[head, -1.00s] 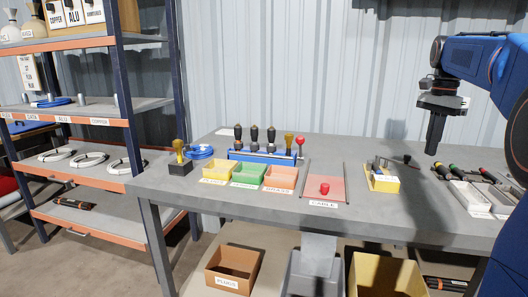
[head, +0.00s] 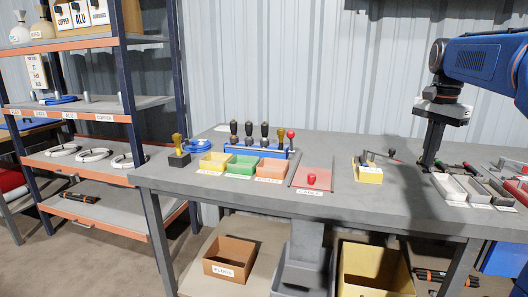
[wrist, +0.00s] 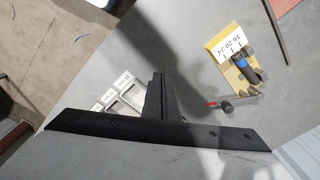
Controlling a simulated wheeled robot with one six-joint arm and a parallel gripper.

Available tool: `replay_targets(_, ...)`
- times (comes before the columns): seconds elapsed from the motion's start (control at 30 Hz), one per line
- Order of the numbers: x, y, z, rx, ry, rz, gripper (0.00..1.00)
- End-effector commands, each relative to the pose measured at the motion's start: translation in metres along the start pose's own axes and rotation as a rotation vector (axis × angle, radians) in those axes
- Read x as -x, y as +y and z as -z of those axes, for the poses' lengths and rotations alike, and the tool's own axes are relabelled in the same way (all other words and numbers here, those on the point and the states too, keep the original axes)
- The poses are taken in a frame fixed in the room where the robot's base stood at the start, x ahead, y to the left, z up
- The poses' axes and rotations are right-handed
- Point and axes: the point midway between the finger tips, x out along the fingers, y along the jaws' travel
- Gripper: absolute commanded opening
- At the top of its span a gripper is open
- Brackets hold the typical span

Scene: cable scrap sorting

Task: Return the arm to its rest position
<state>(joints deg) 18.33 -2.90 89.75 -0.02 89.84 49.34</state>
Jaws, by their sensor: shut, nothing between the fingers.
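My blue arm (head: 487,60) reaches in from the right edge of the head view. My gripper (head: 428,164) hangs from it, fingers pointing down, over the right part of the grey workbench (head: 240,193). Its black fingers are together with nothing between them. In the wrist view my gripper (wrist: 158,85) also shows as a dark closed pair above the bench top. I cannot tell the exact gap between the fingertips and the bench.
Grey-white trays (head: 450,187) stand close to the gripper, with hand tools around them. A yellow holder (head: 368,173) with a tool is left of it; the wrist view shows this holder (wrist: 228,43) too. Coloured bins (head: 241,167) and a red cable mat (head: 313,175) lie further left.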

Motion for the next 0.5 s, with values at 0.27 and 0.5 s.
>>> replay_targets(0.27,-0.020,0.030,-0.064,0.224,0.045,0.053,0.00)
replay_targets(0.5,-0.056,0.069,-0.127,0.473,0.101,0.105,0.00)
